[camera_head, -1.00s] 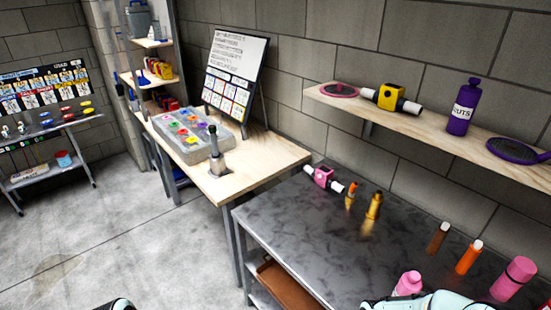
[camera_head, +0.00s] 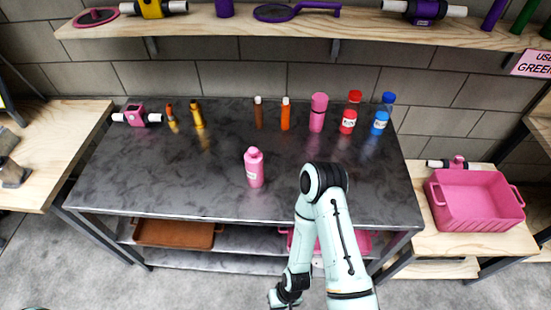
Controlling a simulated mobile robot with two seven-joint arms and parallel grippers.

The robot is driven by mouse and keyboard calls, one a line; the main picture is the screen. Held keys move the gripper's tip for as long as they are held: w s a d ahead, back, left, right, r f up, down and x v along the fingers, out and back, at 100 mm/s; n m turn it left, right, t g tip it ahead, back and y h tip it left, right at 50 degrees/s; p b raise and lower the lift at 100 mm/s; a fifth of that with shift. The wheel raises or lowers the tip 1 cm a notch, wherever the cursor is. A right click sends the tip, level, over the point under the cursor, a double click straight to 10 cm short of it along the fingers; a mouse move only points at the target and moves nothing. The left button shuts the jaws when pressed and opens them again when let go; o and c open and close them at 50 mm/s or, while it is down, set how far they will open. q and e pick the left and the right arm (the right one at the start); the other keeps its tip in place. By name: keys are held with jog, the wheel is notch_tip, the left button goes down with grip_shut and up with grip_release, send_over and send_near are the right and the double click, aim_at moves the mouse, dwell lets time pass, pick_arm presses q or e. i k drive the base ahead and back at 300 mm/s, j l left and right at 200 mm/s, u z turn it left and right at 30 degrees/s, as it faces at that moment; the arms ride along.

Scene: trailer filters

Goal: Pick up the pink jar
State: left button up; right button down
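A pink bottle-shaped jar (camera_head: 254,168) with a narrower cap and a pale label stands upright on the dark metal table (camera_head: 180,165), near its middle front. A taller pink cylinder (camera_head: 318,113) with a lid stands farther back on the same table. I cannot tell from looks alone which one is the pink jar. My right arm rises from the bottom edge, bends to the right of the pink bottle, and drops back to the lower edge. Its fingers do not show clearly. My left gripper is out of view. Nothing touches either pink item.
A pink crate (camera_head: 475,203) sits on a wooden table at right. A shelf (camera_head: 200,22) overhangs behind. The table's front left is clear.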

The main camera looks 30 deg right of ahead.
aim_at(255, 172)
jog(key=z, duration=0.9)
jog(key=i+j, duration=0.05)
jog(key=j, duration=0.05)
